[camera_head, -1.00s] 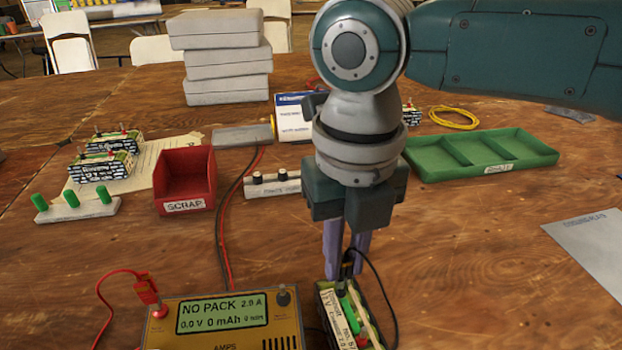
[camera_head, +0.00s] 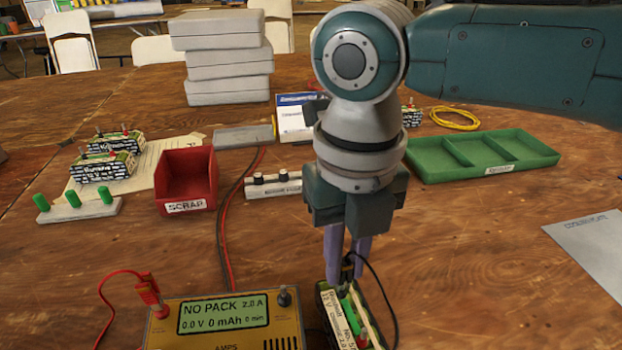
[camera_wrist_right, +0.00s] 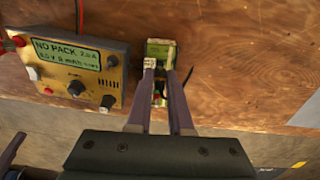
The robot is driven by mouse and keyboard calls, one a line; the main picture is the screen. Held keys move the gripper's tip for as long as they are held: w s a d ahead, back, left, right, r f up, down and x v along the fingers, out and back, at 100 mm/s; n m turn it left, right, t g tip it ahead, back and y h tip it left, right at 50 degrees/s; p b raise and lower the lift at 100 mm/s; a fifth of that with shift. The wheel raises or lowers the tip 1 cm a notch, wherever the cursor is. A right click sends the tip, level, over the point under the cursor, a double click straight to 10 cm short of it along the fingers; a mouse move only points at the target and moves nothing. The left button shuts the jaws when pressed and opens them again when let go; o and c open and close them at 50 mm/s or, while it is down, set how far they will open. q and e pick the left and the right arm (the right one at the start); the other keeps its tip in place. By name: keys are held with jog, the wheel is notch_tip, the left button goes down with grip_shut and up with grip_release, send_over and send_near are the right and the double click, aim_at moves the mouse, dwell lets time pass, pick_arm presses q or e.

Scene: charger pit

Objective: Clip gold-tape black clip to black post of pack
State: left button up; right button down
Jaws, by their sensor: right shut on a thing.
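My right gripper (camera_head: 346,272) points down over the near end of the table, shut on the black clip (camera_head: 347,266). The clip is mostly hidden by the fingers, and its gold tape is hard to make out. A black lead curves from it to the right. The pack (camera_head: 333,312), with a pale label, a green strip and a red post (camera_head: 361,341), stands right below the fingertips. The pack's black post is hidden, so I cannot tell whether the clip touches it. In the right wrist view the fingertips (camera_wrist_right: 160,72) overlap the pack (camera_wrist_right: 159,50).
The yellow charger (camera_head: 225,321) stands left of the pack and reads NO PACK. A red clip (camera_head: 148,291) with a red lead is at its left post. Behind are a red scrap bin (camera_head: 187,182), a white post strip (camera_head: 273,186) and a green tray (camera_head: 480,155).

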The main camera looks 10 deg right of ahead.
dwell(0.3)
jog(key=c, duration=0.7)
grip_release()
jog(key=shift+c, duration=0.2)
jog(key=shift+o, duration=0.3)
jog(key=shift+o, duration=0.7)
